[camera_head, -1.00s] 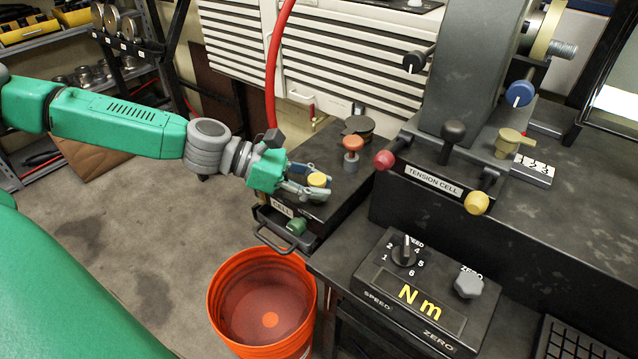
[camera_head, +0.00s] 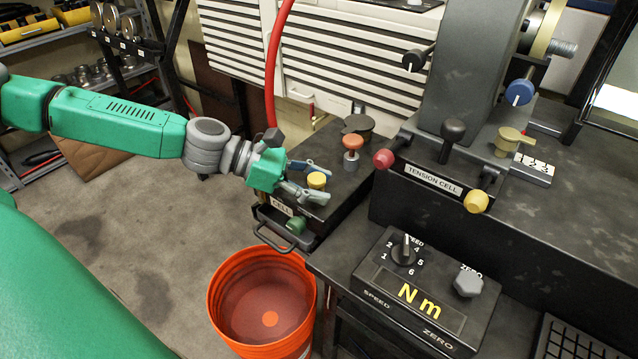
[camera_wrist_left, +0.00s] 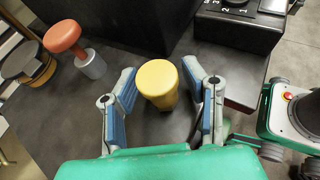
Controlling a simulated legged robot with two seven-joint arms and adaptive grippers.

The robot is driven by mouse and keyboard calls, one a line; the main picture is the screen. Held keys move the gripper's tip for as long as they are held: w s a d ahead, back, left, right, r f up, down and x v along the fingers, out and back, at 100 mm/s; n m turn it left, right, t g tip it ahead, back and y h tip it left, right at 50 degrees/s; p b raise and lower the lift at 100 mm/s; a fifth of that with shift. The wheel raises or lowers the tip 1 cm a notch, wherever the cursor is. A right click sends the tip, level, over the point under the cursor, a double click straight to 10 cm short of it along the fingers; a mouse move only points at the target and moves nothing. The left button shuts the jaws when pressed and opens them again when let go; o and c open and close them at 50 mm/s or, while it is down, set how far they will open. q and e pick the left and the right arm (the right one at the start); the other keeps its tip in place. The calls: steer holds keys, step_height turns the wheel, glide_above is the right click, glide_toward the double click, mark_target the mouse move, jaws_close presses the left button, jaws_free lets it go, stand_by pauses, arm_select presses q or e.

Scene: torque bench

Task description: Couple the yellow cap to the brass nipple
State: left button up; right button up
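The yellow cap (camera_head: 317,180) stands upright on the dark bench top by the CELL label. It also shows in the left wrist view (camera_wrist_left: 157,82), at the centre. My left gripper (camera_head: 326,187) is open, one finger on each side of the cap. In the left wrist view (camera_wrist_left: 160,70) a gap shows between each finger and the cap. I cannot make out a brass nipple for sure; what is under the cap is hidden. My right gripper is not in view.
An orange-red knob on a grey post (camera_head: 352,146) stands just behind the cap. The torque readout box (camera_head: 412,285) and the tension cell block (camera_head: 430,190) are to the right. A drawer handle (camera_head: 272,238) and an orange bucket (camera_head: 262,300) are below the bench edge.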

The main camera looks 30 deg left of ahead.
mark_target(319, 177)
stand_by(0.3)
arm_select(q)
steer(key=shift+w+r, duration=0.1)
steer(key=shift+r, duration=4.8)
